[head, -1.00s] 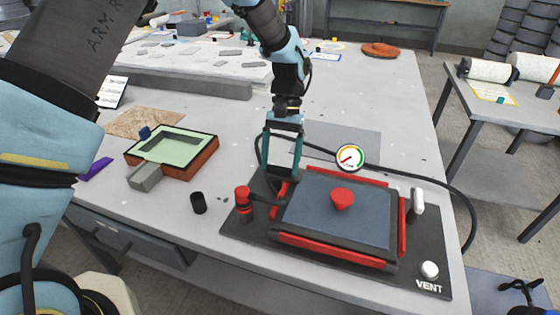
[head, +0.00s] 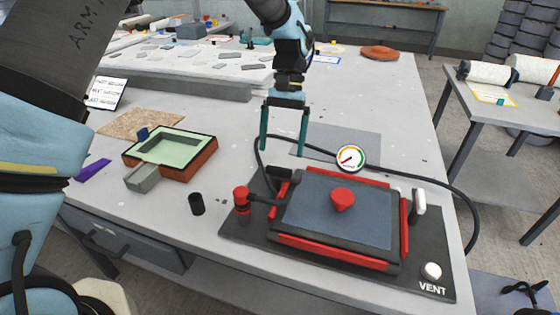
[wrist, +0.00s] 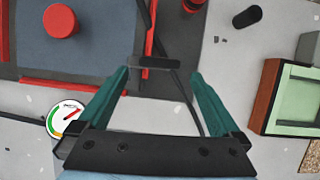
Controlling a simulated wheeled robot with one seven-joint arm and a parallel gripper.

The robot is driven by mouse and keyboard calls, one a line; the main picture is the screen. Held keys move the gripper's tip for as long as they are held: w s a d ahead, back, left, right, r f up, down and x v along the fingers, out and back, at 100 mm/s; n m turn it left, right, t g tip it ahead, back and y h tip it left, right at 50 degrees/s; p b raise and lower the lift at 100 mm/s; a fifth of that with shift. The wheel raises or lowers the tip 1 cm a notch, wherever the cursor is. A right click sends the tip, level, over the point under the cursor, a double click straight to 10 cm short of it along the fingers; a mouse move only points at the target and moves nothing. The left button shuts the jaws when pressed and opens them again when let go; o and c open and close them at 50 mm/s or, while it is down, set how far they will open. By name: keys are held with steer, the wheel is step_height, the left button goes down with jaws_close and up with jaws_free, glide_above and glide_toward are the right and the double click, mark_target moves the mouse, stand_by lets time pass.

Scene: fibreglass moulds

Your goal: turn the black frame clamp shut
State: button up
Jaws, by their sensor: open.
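The black frame clamp (head: 280,174) is a short dark handle at the back left corner of the red-edged frame on the dark base plate (head: 236,232). In the wrist view, its black bar (wrist: 154,62) lies crosswise beyond the fingertips. My gripper (head: 283,151) is open and empty, with teal fingers pointing down, above and behind the clamp. The gripper also shows in the wrist view (wrist: 160,74). I see no contact with the clamp. Whether the clamp is fully shut I cannot tell.
The frame's grey lid (head: 325,220) has a red knob (head: 343,200). A red-topped post (head: 241,200) stands left, a white-handled clamp (head: 418,202) right. A gauge (head: 350,158) and black hose lie behind. A green-lined mould (head: 176,150) and black cylinder (head: 197,204) are left.

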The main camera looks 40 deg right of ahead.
steer(key=b+v, duration=0.1)
steer(key=v, duration=0.4)
steer(key=shift+w+d+r, duration=0.1)
steer(key=shift+d+r, duration=0.05)
steer(key=shift+r, duration=0.25)
steer(key=w+a+n+h, duration=0.15)
steer(key=w+a, duration=0.25)
steer(key=a, duration=0.4)
steer(key=w+a+n+t+h, duration=0.15)
steer(key=w+a, duration=0.25)
steer(key=a, duration=0.4)
steer(key=w+a+n, duration=0.2)
steer(key=w+a, duration=0.2)
steer(key=a, duration=0.4)
steer(key=s+a+f+n+t, duration=0.1)
steer(key=s+a+n, duration=0.1)
steer(key=a, duration=0.8)
steer(key=s+a+f+n+t, duration=0.1)
steer(key=s+a+n, duration=0.1)
steer(key=a, duration=0.9)
steer(key=shift+s+n+t+h, duration=0.35)
steer(key=shift+n+h, duration=0.05)
steer(key=shift+d, duration=0.1)
